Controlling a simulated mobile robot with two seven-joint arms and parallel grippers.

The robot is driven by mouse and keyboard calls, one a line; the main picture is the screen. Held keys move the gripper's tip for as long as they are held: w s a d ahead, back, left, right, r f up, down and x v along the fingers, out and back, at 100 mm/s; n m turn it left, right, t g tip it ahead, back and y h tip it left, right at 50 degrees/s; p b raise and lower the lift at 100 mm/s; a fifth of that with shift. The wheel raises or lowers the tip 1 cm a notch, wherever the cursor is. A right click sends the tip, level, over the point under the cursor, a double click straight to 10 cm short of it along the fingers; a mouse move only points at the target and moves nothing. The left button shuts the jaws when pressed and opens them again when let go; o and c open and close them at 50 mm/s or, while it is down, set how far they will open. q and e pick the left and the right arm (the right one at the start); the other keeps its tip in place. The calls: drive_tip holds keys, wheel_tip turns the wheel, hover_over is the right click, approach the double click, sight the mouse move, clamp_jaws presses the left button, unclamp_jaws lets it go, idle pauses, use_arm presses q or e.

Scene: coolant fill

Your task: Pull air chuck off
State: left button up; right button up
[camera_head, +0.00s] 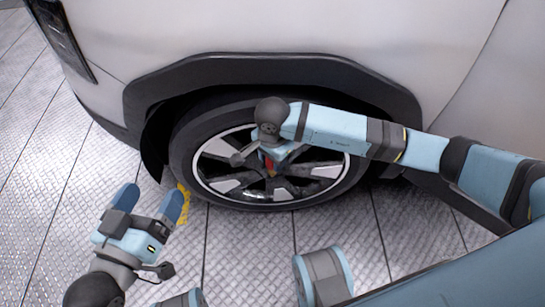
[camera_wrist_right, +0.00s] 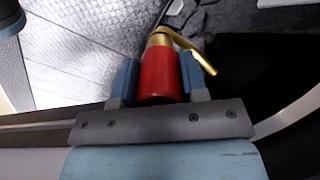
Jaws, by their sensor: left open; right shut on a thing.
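The air chuck (camera_wrist_right: 159,75) has a red body and a brass-coloured head with a lever, seen in the right wrist view. My right gripper (camera_wrist_right: 158,68) is shut on its red body, one blue finger on each side. In the head view, a bit of red shows at the right gripper (camera_head: 268,160), in front of the wheel (camera_head: 226,186); my arm hides most of the chuck. I cannot tell whether the chuck touches a valve stem. My left gripper (camera_head: 150,200) is open and empty, low and left of the tire (camera_head: 186,135).
A white car body (camera_head: 270,28) with a dark wheel arch (camera_head: 270,70) stands over the wheel. A yellow item (camera_head: 187,203), partly hidden, shows beside the left gripper's finger. The metal-plate floor (camera_head: 240,255) is clear in front of the wheel.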

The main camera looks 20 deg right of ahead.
drive_tip(key=shift+r, duration=0.2)
drive_tip(key=shift+r+p, duration=1.6)
drive_tip(key=shift+r, duration=0.75)
